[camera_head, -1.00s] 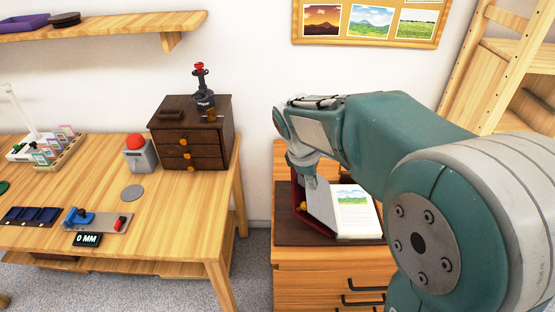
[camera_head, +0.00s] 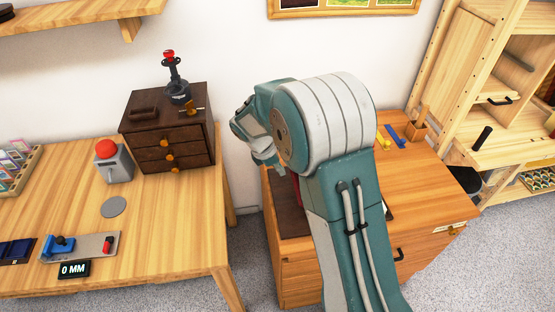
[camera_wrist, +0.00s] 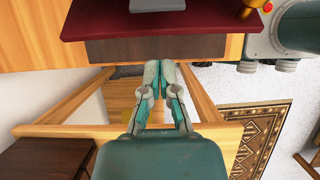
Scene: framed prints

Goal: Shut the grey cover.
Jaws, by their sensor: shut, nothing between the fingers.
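The grey cover is mostly hidden behind my arm in the head view. A small grey piece (camera_wrist: 152,4), perhaps part of it, shows at the top edge of the wrist view. It lies over a dark red panel (camera_wrist: 150,25) with a brass knob (camera_wrist: 245,11) at its right. In the head view only a red sliver (camera_head: 296,186) shows beside my arm. My gripper (camera_wrist: 160,68) is shut and empty, apart from the red panel in the wrist picture. In the head view my gripper (camera_head: 268,160) hangs near the cabinet's left back corner.
The wooden cabinet (camera_head: 425,185) carries a dark mat (camera_head: 290,218) and small tools at the back. To the left, the desk (camera_head: 160,220) holds a dark drawer chest (camera_head: 165,130) and a red-button box (camera_head: 112,162). A gap separates desk and cabinet.

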